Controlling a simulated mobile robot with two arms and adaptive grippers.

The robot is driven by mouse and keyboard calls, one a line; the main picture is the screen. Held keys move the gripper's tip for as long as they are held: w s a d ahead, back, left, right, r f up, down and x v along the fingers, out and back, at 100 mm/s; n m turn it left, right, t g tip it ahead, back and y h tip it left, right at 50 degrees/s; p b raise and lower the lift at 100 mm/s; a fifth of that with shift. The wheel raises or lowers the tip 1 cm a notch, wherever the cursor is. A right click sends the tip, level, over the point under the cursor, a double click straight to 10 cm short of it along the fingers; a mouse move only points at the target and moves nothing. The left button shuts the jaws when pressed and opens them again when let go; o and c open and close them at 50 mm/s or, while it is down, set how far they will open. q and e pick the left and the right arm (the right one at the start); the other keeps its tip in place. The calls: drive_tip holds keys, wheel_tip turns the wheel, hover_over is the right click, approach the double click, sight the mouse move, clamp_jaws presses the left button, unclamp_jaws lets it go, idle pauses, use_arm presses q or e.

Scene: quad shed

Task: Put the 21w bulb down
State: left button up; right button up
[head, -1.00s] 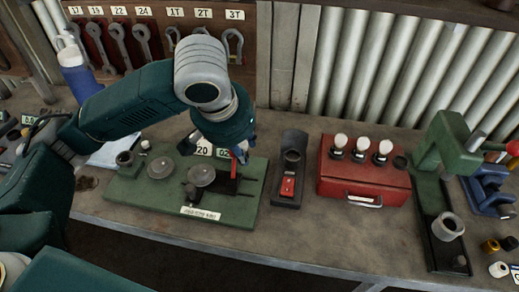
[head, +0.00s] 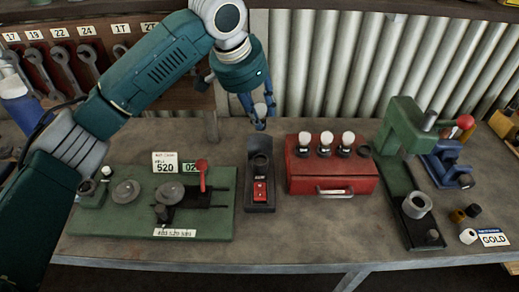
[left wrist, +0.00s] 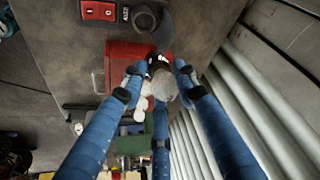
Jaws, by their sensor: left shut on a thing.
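My left gripper (head: 262,114) is shut on a bulb, raised near the back of the bench, above and behind the black test stand (head: 258,195). In the left wrist view the held bulb (left wrist: 163,86) shows a greyish glass and a dark cap between the blue fingers (left wrist: 160,90). I cannot read a wattage on it. The black stand has a round socket (head: 260,162) and a red switch (head: 260,191). The red box (head: 332,181) holds three white bulbs (head: 326,140) in a row, with an empty dark holder (head: 364,151) at its right end. My right gripper is not in view.
A green board (head: 130,218) with round discs and a red lever (head: 202,170) lies left of the stand. A green press (head: 405,130), a blue vice (head: 450,168) and small caps by a GOLD card (head: 493,237) are at the right. Corrugated wall stands behind.

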use_arm(q)
drive_tip(key=shift+f+p, duration=1)
drive_tip(key=shift+f, duration=5.4)
drive_tip(key=shift+f, duration=0.15)
drive_tip(key=o, duration=1.1)
drive_tip(key=shift+o, duration=0.2)
drive_tip(key=shift+s+r, duration=0.1)
drive_tip(key=shift+r, duration=0.25)
drive_tip(key=b+v, duration=0.2)
drive_tip(key=v, duration=0.9)
drive_tip(key=shift+s+a+r, duration=0.2)
drive_tip(key=shift+r, duration=0.05)
